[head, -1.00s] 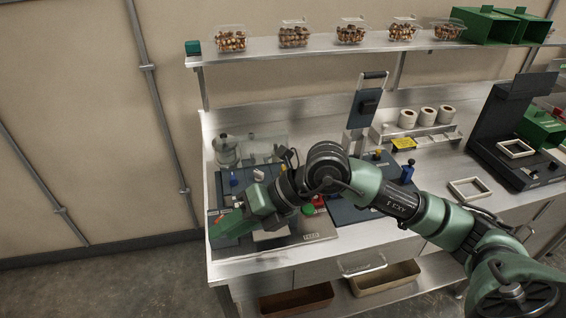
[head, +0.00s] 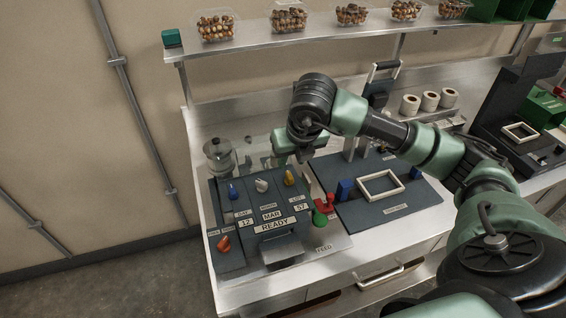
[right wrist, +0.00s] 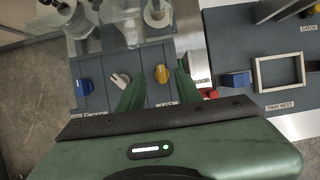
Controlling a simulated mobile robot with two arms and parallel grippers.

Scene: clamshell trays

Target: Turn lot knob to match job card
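The yellow lot knob (head: 290,179) stands on the dark panel, right of a white knob (head: 262,185) and a blue knob (head: 233,190). The lot window (head: 301,207) below it seems to read 57. My right gripper (head: 285,155) hangs over the panel just behind the lot knob, partly hidden by its own wrist. In the right wrist view its two green fingers (right wrist: 157,88) are apart, with the yellow knob (right wrist: 162,73) seen between them; I cannot tell whether they touch it. My left gripper is not in view. I cannot make out a job card.
Other windows seem to read 12 and MAR, above a READY plate (head: 275,226). An orange knob (head: 224,244) sits at left. A green button (head: 319,218) and red part (head: 326,202) are right of the panel. A white frame (head: 381,186) lies on the tray nest.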

